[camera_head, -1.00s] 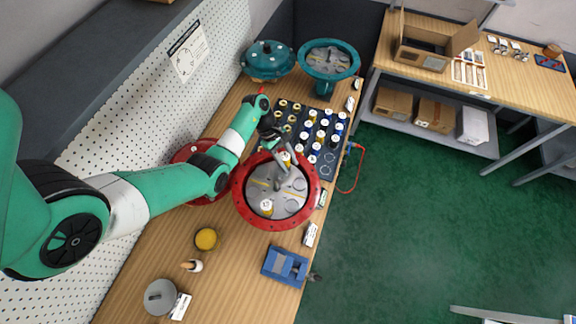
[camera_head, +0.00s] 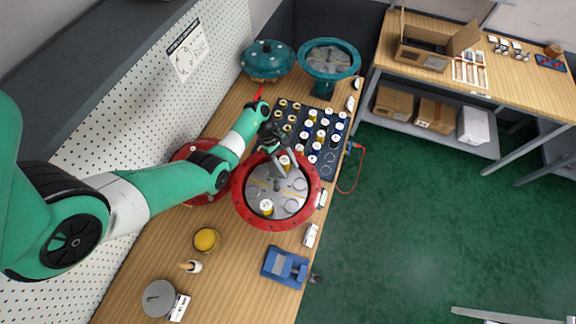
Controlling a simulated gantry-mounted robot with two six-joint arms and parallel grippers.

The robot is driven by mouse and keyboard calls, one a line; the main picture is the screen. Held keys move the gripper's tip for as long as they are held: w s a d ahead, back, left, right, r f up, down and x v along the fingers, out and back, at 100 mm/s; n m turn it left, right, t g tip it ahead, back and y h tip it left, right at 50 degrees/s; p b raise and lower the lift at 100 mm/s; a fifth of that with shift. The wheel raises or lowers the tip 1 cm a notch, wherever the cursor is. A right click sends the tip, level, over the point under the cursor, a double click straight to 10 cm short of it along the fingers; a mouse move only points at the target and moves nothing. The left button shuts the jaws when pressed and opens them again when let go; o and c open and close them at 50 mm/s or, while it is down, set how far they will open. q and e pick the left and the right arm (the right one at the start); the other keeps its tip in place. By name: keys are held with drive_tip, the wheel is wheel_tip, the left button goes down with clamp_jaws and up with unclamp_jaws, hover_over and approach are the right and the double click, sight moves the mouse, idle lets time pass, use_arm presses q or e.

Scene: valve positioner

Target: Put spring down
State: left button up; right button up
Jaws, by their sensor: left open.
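A yellow spring with a white top (camera_head: 284,162) is in the upper part of the open red round housing (camera_head: 240,205). My left gripper (camera_head: 284,168) is over the housing's far side, its open fingers close around this spring. Whether the fingers touch it cannot be told at this size. A second yellow spring with a white top (camera_head: 267,206) stands in the lower part of the housing. My right gripper is not in view.
A dark tray (camera_head: 328,172) with several springs lies behind the housing. A blue vise (camera_head: 284,266) is at the front edge. A yellow-topped pot (camera_head: 206,239) and a grey cylinder (camera_head: 158,298) stand nearer. Teal housings (camera_head: 330,57) are at the back.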

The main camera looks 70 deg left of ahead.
use_arm(q)
drive_tip(key=shift+r, duration=0.35)
drive_tip(key=p+v, duration=0.1)
drive_tip(key=v, duration=1)
drive_tip(key=shift+s+a+r+p, duration=0.2)
drive_tip(key=shift+r+p, duration=0.1)
drive_tip(key=shift+p, duration=0.05)
